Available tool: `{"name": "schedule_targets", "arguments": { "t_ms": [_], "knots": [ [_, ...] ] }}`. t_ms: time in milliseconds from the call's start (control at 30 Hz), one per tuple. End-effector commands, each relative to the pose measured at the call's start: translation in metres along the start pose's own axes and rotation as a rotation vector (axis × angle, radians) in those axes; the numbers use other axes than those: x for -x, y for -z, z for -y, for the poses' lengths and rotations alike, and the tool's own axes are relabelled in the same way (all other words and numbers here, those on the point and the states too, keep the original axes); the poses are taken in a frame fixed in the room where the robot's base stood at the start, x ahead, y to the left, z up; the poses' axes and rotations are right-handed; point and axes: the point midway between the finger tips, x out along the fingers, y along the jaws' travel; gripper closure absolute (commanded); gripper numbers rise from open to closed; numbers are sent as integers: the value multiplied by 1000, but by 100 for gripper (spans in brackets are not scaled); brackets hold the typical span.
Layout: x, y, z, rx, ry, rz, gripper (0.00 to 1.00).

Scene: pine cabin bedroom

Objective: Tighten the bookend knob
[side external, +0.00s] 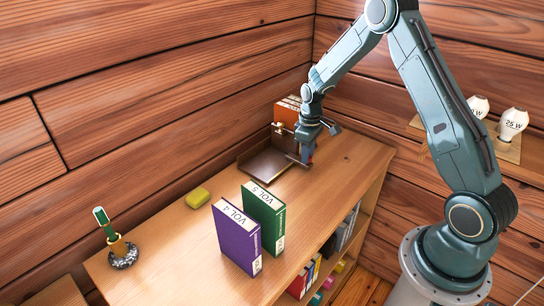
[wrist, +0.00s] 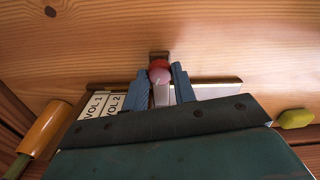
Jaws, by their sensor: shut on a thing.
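The bookend (side external: 265,163) is a brown metal piece on the cabinet top near the wall; its edge also shows in the wrist view (wrist: 222,80). The knob (wrist: 159,72) is red and pink and sits between my two blue fingertips. My gripper (wrist: 160,86) is shut on it. In the side view my gripper (side external: 307,155) is low at the bookend's right side, and the knob is too small to make out there. Orange books (side external: 288,112) stand behind the bookend. In the wrist view, VOL 1 and VOL 2 labels (wrist: 102,104) show left of the fingers.
Purple VOL.4 (side external: 237,238) and green VOL.5 (side external: 264,215) stand towards the front. A yellow block (side external: 197,197) lies near the wall. Bulbs (side external: 513,124) sit on a wall shelf at right. Cabinet top (side external: 345,160) right of my gripper is clear.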

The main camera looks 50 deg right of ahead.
Motion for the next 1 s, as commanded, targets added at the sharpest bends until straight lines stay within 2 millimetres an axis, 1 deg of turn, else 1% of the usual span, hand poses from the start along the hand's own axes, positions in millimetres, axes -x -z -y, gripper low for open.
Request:
{"name": "schedule_targets", "arguments": {
  "t_ms": [700, 1000],
  "knots": [
    [1, 1, -1, -679, -1, -3, 96],
    [1, 1, -1, -933, -1, -4, 96]
  ]
}}
